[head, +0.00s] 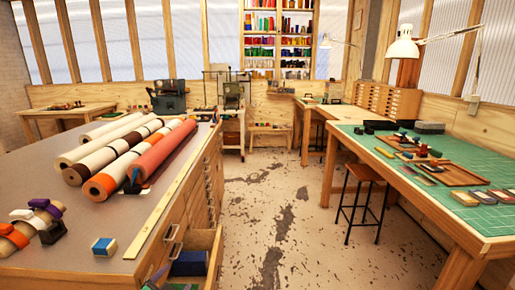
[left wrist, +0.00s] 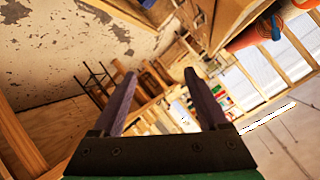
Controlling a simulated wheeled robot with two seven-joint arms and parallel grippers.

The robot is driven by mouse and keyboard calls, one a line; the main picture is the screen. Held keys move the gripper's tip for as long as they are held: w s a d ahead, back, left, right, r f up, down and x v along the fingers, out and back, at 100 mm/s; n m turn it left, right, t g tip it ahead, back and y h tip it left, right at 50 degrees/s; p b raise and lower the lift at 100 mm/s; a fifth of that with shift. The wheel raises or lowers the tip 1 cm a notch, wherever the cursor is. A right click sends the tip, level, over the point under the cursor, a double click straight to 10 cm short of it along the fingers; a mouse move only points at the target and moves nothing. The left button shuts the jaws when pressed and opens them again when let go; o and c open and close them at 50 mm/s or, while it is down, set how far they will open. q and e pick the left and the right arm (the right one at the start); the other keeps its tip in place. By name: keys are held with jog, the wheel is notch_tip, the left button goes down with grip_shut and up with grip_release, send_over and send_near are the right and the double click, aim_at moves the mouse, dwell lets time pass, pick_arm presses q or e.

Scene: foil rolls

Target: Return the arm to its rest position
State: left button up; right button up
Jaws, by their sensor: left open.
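My left gripper (left wrist: 160,75) shows in the left wrist view with its two dark fingers apart and nothing between them. Beyond the fingers are the floor and far furniture, tilted in the picture. I cannot make this gripper out in the head view. My right gripper is in neither view. Several rolls lie side by side on the grey bench top (head: 150,215) in the head view, among them an orange-red roll (head: 165,152) and a cream roll with dark bands (head: 120,158). An orange roll end (left wrist: 258,34) shows at the upper right of the left wrist view.
A drawer (head: 208,245) stands open at the bench's front right, with a blue thing (head: 190,263) in it. A yellow ruler (head: 165,212) lies along the bench edge. A stool (head: 364,174) stands by the green-topped table (head: 385,150). The floor (head: 285,215) between is clear.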

pick_arm(q)
jog(key=s+a+f+n+g, duration=0.3)
jog(key=s+f+n+g, duration=0.45)
jog(key=s+f, duration=0.9)
jog(key=s+f+m+g, duration=0.1)
jog(key=s+f, duration=0.2)
jog(key=f, duration=0.8)
jog(key=s+f+m+g, duration=0.1)
jog(key=s+f+g, duration=0.1)
jog(key=f, duration=0.9)
jog(key=s+a+f, duration=0.2)
jog(key=s+f, duration=1)
jog(key=s, duration=0.4)
jog(key=shift+a+f+g, duration=0.2)
jog(key=shift+a+g, duration=0.1)
jog(key=shift+g, duration=0.15)
